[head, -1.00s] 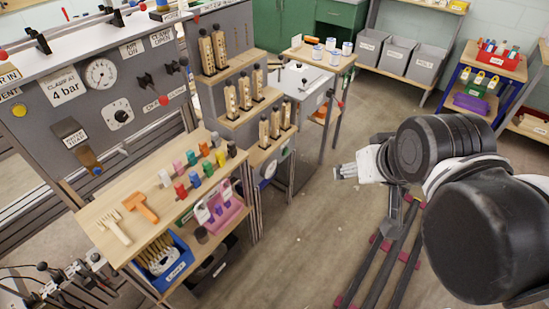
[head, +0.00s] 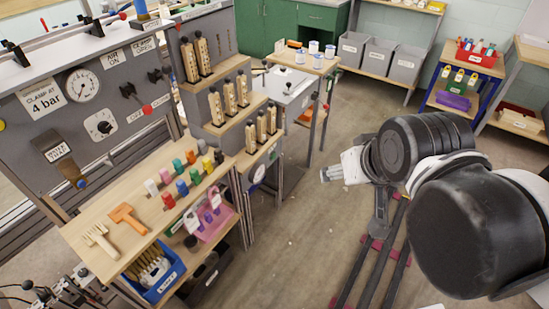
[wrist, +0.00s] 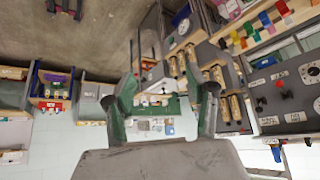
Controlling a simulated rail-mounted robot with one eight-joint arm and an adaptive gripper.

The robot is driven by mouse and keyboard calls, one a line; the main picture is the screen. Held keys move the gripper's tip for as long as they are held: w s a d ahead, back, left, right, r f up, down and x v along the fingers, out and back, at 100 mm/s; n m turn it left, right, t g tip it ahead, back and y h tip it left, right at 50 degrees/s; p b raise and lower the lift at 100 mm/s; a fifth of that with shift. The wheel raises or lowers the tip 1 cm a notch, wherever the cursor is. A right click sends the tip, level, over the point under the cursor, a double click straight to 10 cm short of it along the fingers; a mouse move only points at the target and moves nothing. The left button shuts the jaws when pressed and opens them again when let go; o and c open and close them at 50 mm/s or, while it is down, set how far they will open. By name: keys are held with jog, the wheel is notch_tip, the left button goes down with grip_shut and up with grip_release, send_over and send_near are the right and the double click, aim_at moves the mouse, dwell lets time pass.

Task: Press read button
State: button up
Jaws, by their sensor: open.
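No button marked "read" can be made out in either view. A grey control panel (head: 40,125) stands at the left in the head view, with a dial gauge (head: 82,86), a black-and-white knob (head: 101,126), levers and a red knob (head: 147,109). A yellow round part (head: 2,125) is cut by the left edge. The panel also shows at the right in the wrist view (wrist: 285,112). My gripper (head: 326,174) is over open floor, well to the right of the panel. In the wrist view its fingers (wrist: 168,90) are apart, with nothing between them.
A wooden bench (head: 85,215) with coloured spools, a brush and an orange tool juts out below the panel. Stepped shelves (head: 215,128) hold wooden blocks. Grey bins (head: 378,57) and a blue-framed rack (head: 430,88) stand at the back. The middle floor is clear.

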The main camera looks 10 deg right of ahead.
grip_shut()
dwell(1.4)
